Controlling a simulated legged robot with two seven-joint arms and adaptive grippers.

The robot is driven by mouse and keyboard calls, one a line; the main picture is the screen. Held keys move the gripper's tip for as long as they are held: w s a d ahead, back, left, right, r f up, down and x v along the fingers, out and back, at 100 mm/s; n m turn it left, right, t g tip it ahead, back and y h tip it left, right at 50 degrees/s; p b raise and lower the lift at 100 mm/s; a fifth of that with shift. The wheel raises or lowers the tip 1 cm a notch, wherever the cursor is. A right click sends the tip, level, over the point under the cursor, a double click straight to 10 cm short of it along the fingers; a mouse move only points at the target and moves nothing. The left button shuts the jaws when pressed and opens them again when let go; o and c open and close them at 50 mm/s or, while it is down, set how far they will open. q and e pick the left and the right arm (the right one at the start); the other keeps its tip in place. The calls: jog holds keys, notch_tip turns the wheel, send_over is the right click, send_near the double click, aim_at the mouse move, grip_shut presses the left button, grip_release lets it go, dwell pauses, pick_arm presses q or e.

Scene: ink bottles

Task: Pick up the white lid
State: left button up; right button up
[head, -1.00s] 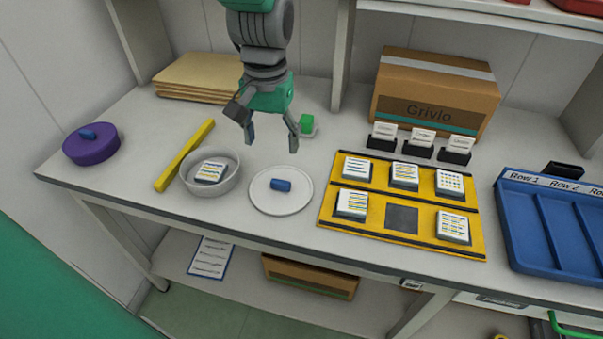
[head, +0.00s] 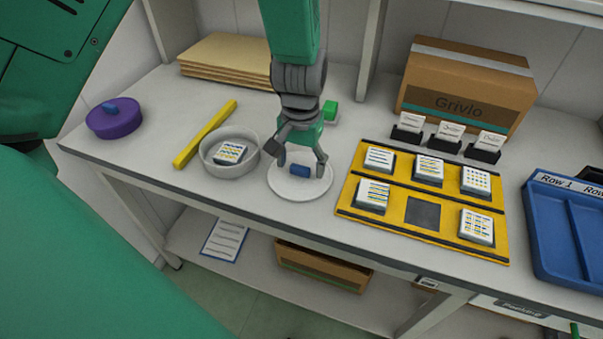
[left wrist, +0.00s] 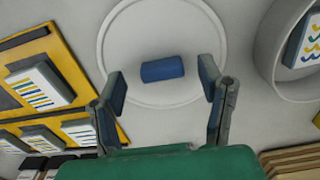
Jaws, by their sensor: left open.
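The white lid (head: 297,188) lies flat on the table, a round disc with a blue knob (head: 299,170) at its middle. In the left wrist view the lid (left wrist: 121,62) fills the upper middle, with its blue knob (left wrist: 162,69) lying crosswise. My left gripper (head: 301,171) is open, pointing down over the lid, with its fingers on either side of the knob. In the left wrist view the open fingers (left wrist: 163,88) stand apart from the knob, a gap on each side. My right gripper is not in view.
A white bowl (head: 210,148) with a labelled block inside stands just left of the lid. A yellow mat (head: 391,221) with several labelled blocks lies to the right. A purple lid (head: 115,122), a yellow bar (head: 205,133) and a cardboard box (head: 464,95) are also on the table.

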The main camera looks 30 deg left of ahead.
pick_arm(q)
jog(key=shift+f, duration=0.65)
jog(key=shift+a, duration=0.15)
jog(key=c, duration=0.8)
jog(key=shift+o, duration=0.2)
jog(key=shift+r, duration=0.15)
